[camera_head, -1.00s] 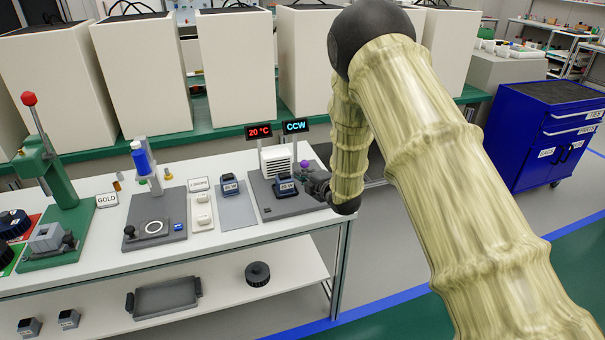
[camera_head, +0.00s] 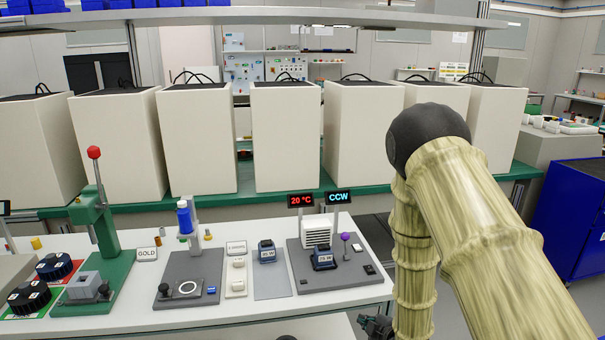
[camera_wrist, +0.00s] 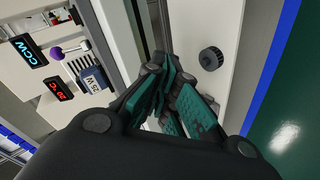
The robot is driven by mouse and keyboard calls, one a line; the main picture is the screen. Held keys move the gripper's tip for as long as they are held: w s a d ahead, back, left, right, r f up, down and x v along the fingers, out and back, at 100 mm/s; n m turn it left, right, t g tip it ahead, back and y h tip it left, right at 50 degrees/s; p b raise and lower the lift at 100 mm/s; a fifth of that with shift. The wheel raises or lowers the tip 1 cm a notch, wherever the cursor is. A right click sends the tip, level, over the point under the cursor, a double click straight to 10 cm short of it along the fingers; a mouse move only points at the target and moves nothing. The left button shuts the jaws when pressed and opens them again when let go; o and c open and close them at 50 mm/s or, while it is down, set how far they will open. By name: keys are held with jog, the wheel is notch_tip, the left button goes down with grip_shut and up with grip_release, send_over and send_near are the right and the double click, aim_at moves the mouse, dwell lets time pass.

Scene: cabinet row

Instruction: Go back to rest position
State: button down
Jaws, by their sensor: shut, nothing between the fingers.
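My gripper (camera_wrist: 172,105) shows in the wrist view with its teal-padded fingers drawn together and nothing between them. In the head view, my gripper (camera_head: 375,325) is only partly visible at the bottom edge, beside the right end of the white table (camera_head: 225,317). My covered arm rises on the right side of that view. The gripper is apart from the grey station (camera_head: 330,282) with the 20 °C and CCW displays.
A blue cabinet (camera_head: 572,215) stands at the right. Tall white boxes (camera_head: 285,135) line the green bench behind. A dark knob (camera_wrist: 211,58) lies on the lower shelf.

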jog(key=s+d+f+m+g+h, duration=0.25)
jog(key=s+f+m, duration=0.25)
jog(key=s+f, duration=0.65)
jog(key=s+f+m+g, duration=0.3)
jog(key=s+m+g, duration=0.1)
jog(key=s, duration=1.2)
jog(key=s+f+m+g, duration=0.2)
jog(key=s+m+g, duration=0.2)
jog(key=s, duration=1.2)
jog(key=shift+s+f+m+p, duration=0.4)
jog(key=shift+m, duration=0.7)
